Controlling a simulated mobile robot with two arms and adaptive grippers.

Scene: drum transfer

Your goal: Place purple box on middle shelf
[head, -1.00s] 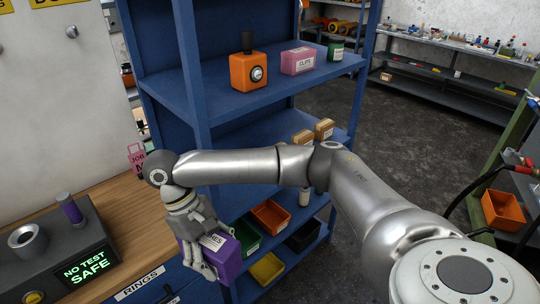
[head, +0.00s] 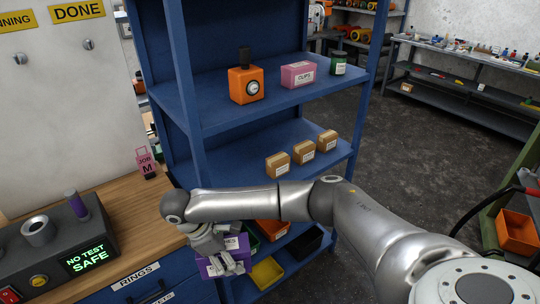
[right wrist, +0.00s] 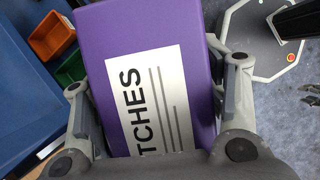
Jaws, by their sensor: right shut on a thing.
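The purple box (head: 226,262) is in my right gripper (head: 225,266), low in front of the blue shelf unit's left post. In the right wrist view the purple box (right wrist: 140,30) fills the space between the two fingers, with a white label ending in "TCHES". My right gripper (right wrist: 165,100) is shut on its sides. The middle shelf (head: 240,148) of the blue unit holds several small brown boxes (head: 303,151) in a row at its right; its left part looks bare. My right forearm hides part of the lower shelf. My left gripper is not in view.
The top shelf (head: 210,105) holds an orange device (head: 245,84), a pink box (head: 297,75) and a green jar (head: 338,64). Below are bins, one yellow (head: 267,272) and one black (head: 305,243). A wooden workbench (head: 130,220) stands at the left.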

